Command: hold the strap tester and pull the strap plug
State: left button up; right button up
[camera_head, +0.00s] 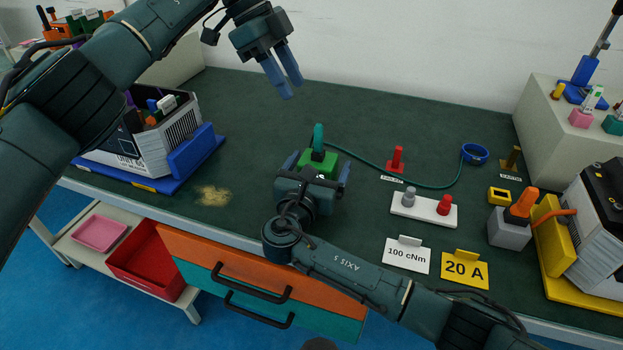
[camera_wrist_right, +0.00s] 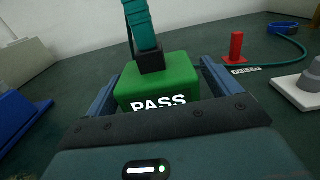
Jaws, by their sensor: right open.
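The strap tester is a green box (camera_head: 318,163) marked PASS, standing on the dark green bench top; it also shows in the right wrist view (camera_wrist_right: 157,82). A teal strap plug (camera_wrist_right: 141,30) with a black base stands upright in its top, and shows in the head view (camera_head: 318,138). My right gripper (camera_head: 317,170) is open, with one blue finger on each side of the tester. I cannot tell whether the fingers touch it. My left gripper (camera_head: 293,90) is high above the bench, behind the tester, with a narrow gap between its fingers and nothing in it.
A teal cord (camera_head: 400,180) runs right to a blue wrist band (camera_head: 474,154). A red post (camera_head: 396,160) and a white block (camera_head: 424,209) with two knobs stand right of the tester. A unit on a blue base (camera_head: 195,152) stands left. The bench behind the tester is clear.

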jog(key=shift+w+d, duration=0.15)
jog(key=shift+w, duration=0.3)
jog(key=c, duration=1.2)
dwell(0.5)
